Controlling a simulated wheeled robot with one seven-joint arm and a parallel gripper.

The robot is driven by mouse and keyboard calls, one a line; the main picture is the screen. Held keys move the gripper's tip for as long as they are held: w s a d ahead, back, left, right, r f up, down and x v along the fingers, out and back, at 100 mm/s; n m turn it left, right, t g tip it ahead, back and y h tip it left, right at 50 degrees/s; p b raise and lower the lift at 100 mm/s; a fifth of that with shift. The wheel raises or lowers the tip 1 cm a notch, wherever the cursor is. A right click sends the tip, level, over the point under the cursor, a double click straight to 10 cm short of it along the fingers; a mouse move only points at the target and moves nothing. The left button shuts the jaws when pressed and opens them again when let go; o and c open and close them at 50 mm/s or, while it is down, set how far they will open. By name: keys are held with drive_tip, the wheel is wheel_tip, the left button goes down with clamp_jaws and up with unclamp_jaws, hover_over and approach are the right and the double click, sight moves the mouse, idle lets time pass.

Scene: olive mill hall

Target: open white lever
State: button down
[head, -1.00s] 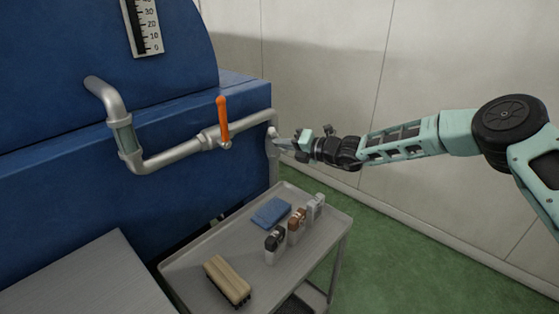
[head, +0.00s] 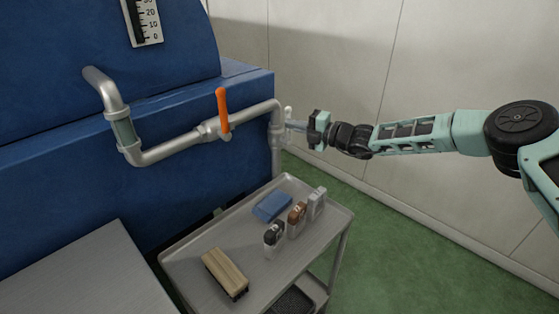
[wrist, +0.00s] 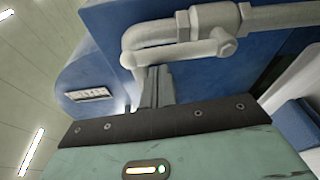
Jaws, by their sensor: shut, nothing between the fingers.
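The white lever (wrist: 182,53) is a pale bar with rounded ends, lying across the pipe in the wrist view. In the head view only a small pale piece of it (head: 288,112) shows beside the pipe's right bend. My gripper (head: 294,125) is at that bend, reaching in from the right. Its fingers (wrist: 156,84) are together and empty, just below the lever's left part in the wrist view. I cannot tell whether they touch the lever. The lever's far side is hidden.
An orange lever (head: 222,112) stands upright on the grey pipe (head: 170,152), left of my gripper. The blue machine (head: 60,185) is behind it. A cart (head: 185,262) below holds a brush (head: 225,272), a blue cloth (head: 271,206) and several small bottles. Open floor lies right.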

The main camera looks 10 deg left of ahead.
drive_tip(key=shift+d, duration=0.1)
idle(0.4)
drive_tip(key=b+v, duration=0.2)
drive_tip(key=v, duration=1.5)
drive_tip(key=shift+b, duration=0.35)
drive_tip(key=shift+d, duration=0.15)
drive_tip(key=s+a+n+g+h, duration=0.4)
drive_tip(key=s+a+n+g, duration=0.15)
drive_tip(key=s+n, duration=0.7)
drive_tip(key=s+a+n+g+h, duration=0.3)
drive_tip(key=s+a+n+g, duration=0.25)
drive_tip(key=s+n, duration=0.75)
drive_tip(key=s+d+r+n+t+h, duration=0.2)
drive_tip(key=s+d+n+h, duration=0.2)
drive_tip(key=s+n, duration=0.5)
drive_tip(key=s+d+r+n+t+h, duration=0.2)
drive_tip(key=s+d+n+h, duration=0.2)
drive_tip(key=s+d+n, duration=0.5)
drive_tip(key=n, duration=0.4)
drive_tip(key=shift+s+h, duration=0.35)
drive_tip(key=shift+h, duration=0.05)
